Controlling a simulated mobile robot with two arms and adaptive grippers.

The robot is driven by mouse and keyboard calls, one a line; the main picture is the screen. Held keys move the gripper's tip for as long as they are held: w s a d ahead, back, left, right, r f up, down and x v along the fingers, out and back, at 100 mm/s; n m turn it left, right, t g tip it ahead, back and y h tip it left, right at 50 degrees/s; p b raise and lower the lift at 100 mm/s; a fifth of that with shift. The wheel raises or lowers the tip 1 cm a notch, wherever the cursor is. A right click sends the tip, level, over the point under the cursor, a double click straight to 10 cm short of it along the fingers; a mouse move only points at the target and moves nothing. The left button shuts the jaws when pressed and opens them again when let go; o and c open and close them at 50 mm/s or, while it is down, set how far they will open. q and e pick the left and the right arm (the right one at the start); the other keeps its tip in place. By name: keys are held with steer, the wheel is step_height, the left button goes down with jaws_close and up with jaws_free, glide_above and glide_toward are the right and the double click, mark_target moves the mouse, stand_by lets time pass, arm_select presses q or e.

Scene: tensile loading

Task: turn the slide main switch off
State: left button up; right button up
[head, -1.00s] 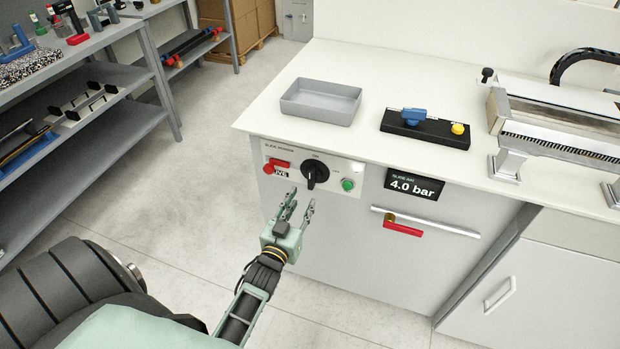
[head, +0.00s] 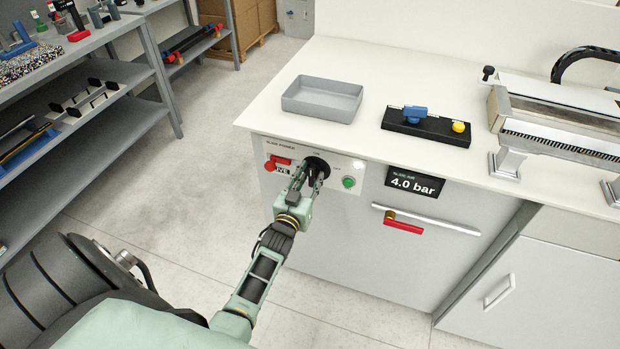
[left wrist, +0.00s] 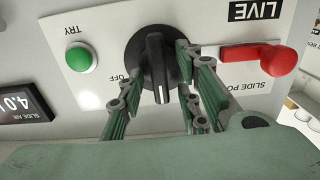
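The slide main switch is a round black rotary knob (head: 317,163) on the white slide power panel (head: 348,169); it also shows in the left wrist view (left wrist: 157,68), which sees the panel upside down. The knob's grip bar stands upright, its white mark toward the panel's top edge; the OFF label lies to one side, by the green button. My left gripper (head: 312,175) is at the knob, one finger on each side of the grip bar. The fingers are apart, with gaps to the bar in the left wrist view. My right gripper is out of view.
A green TRY button (head: 348,183) and a red lever (head: 278,163) with a LIVE label flank the knob. A 4.0 bar display (head: 414,184) and a red-handled valve (head: 403,227) are further right. A grey tray (head: 321,99) stands on the worktop above.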

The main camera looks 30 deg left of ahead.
arm_select(q)
jaws_close()
steer(key=shift+m, duration=0.7)
steer(key=m, duration=0.2)
steer(key=m+b, duration=0.1)
steer(key=m, duration=0.1)
steer(key=m+b, duration=0.1)
steer(key=m, duration=0.1)
steer(key=shift+d+f, duration=0.2)
steer(key=shift+d, duration=0.05)
steer(key=m, duration=0.2)
steer(key=m+b, duration=0.2)
steer(key=m, duration=0.1)
steer(key=shift+d+f+m, duration=0.15)
steer(key=shift+f+m, duration=0.1)
steer(key=shift+m, duration=0.05)
steer(key=m+b, duration=0.2)
steer(key=m, duration=0.1)
steer(key=shift+m, duration=0.3)
steer(key=shift+m+b, duration=0.3)
steer(key=shift+m, duration=0.6)
